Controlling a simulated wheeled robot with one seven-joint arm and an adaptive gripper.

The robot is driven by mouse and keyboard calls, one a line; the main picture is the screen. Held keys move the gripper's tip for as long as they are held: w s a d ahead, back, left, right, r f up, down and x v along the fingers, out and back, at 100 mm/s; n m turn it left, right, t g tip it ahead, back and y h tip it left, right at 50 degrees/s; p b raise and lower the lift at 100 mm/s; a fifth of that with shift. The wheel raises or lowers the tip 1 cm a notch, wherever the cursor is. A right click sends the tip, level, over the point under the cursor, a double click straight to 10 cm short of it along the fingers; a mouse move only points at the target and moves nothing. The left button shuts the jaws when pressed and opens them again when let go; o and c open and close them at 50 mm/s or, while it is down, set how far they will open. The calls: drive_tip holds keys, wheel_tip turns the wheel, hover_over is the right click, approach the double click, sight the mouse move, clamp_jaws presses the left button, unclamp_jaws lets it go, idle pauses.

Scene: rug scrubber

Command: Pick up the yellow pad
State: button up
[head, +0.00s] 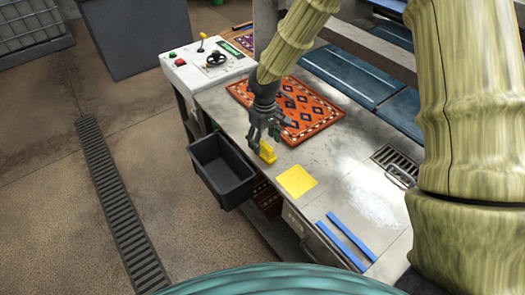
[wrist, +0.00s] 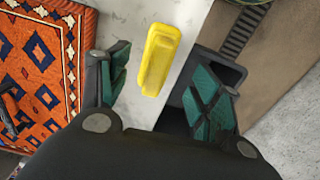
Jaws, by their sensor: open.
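A small yellow pad (head: 267,152) with a raised ridge on it rests on the grey worktop, near its left edge. In the wrist view the yellow pad (wrist: 157,60) lies ahead of the gap between my fingertips, nearer the left finger. My gripper (head: 266,130) is open, pointing down close above the pad. Its green-padded fingers (wrist: 163,90) stand apart with nothing held between them. In the head view the gripper is very close to the pad; I cannot tell whether they touch. A flat yellow square (head: 297,180) lies on the worktop nearer the camera.
A patterned orange rug (head: 310,112) lies on the worktop behind the gripper. A dark grey bin (head: 222,172) hangs at the worktop's left edge, beside the pad. Two blue strips (head: 346,241), a drain grate (head: 397,162) and a white control box (head: 208,66) stand around it.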

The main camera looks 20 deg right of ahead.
sight(264, 145)
drive_tip(key=shift+w+d+f+p, duration=0.1)
drive_tip(key=shift+w+f+p, duration=0.05)
drive_tip(key=shift+f+p, duration=0.95)
drive_tip(key=shift+f, duration=1.55)
drive_tip(key=c, duration=1.1)
